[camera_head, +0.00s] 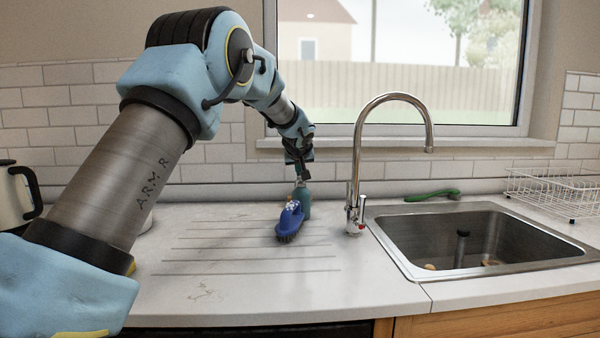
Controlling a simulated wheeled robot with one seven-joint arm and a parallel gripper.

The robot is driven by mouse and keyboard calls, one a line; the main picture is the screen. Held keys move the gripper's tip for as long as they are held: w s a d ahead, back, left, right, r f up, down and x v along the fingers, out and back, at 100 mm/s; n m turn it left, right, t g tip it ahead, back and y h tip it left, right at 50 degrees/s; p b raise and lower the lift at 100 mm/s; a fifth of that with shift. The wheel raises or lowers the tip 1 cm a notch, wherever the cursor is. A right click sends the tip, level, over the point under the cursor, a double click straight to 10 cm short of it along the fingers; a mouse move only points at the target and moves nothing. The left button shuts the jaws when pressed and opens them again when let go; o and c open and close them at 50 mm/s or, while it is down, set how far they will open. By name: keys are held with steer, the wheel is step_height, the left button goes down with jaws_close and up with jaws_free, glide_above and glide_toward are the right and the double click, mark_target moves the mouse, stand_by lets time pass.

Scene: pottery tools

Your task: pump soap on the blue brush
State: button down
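The blue brush (287,226) lies on the counter left of the sink, with its dark bristles toward the front. A small patch of white and yellowish specks shows on its upper end; I cannot tell what it is. A teal soap bottle (305,199) stands upright just behind the brush, partly hidden by it. My gripper (300,172) points down directly over the bottle's top, at or very near the pump. The pump head is mostly hidden by the dark fingers, and their opening is too small to make out.
A tall chrome faucet (356,190) stands right of the bottle, beside the sink (400,240). A green brush (433,194) lies behind the sink. A wire dish rack (555,188) is at right, a kettle (14,200) at far left.

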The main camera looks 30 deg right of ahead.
steer(key=shift+f, duration=0.2)
steer(key=r+p, duration=0.1)
steer(key=r, duration=0.2)
steer(key=r+p, duration=0.1)
steer(key=shift+s+a+r+p, duration=0.1)
steer(key=shift+a+r+p, duration=0.1)
steer(key=shift+a+p, duration=0.15)
steer(key=b+v, duration=0.3)
steer(key=v, duration=0.7)
steer(key=shift+b, duration=0.35)
stand_by(0.4)
